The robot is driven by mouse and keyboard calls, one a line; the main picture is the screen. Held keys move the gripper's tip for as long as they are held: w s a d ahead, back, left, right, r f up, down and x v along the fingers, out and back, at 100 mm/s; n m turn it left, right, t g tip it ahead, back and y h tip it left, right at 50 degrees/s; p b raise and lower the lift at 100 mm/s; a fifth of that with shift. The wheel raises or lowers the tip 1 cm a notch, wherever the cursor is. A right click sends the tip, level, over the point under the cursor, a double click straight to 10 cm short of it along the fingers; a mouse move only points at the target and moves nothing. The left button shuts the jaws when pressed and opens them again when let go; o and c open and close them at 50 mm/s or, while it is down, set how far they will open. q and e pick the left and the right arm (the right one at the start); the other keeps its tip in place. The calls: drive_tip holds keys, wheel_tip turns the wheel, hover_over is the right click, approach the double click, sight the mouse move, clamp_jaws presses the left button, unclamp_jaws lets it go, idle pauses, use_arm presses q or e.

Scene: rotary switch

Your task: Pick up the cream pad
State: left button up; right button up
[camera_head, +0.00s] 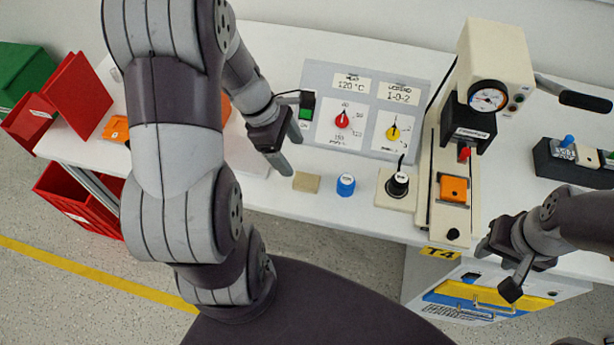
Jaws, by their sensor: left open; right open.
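The cream pad (306,182) is a small, flat tan block lying on the white table, left of a blue knob. My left gripper (292,155) is open and empty, just above and left of the pad in the picture, with its fingers pointing down toward the table. One fingertip shows close to the pad's upper left side; I cannot tell its height above the table. My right gripper (496,270) is open and empty near the table's front edge, at the lower right, far from the pad.
A blue knob (346,185) and a black knob on a cream base (383,196) stand right of the pad. A control panel (367,88) with red and yellow dials lies behind. A press (497,55) stands at the right. Red bins (78,208) are at the left.

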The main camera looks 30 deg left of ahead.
use_arm(q)
hover_over(306, 180)
drive_tip(key=a, duration=0.2)
wheel_tip(306, 180, down, 5)
drive_tip(key=shift+w+a+b, duration=0.1)
drive_tip(key=shift+a+b, duration=0.05)
drive_tip(key=shift+b, duration=0.2)
drive_tip(key=f, duration=0.1)
drive_tip(key=d+f+b, duration=0.1)
drive_tip(key=f, duration=0.2)
drive_tip(key=shift+s+d, duration=0.25)
drive_tip(key=shift+s, duration=0.1)
drive_tip(key=shift+w+d+f, duration=0.15)
drive_tip(key=shift+w+f, duration=0.05)
drive_tip(key=shift+f, duration=0.2)
drive_tip(key=shift+r, duration=0.1)
drive_tip(key=c, duration=1.1)
use_arm(e)
drive_tip(key=shift+w+a+f, duration=0.1)
drive_tip(key=shift+w+f, duration=0.05)
drive_tip(key=shift+f, duration=0.5)
drive_tip(key=shift+w+a+f, duration=0.1)
drive_tip(key=shift+w+f, duration=0.05)
drive_tip(key=shift+f, duration=0.45)
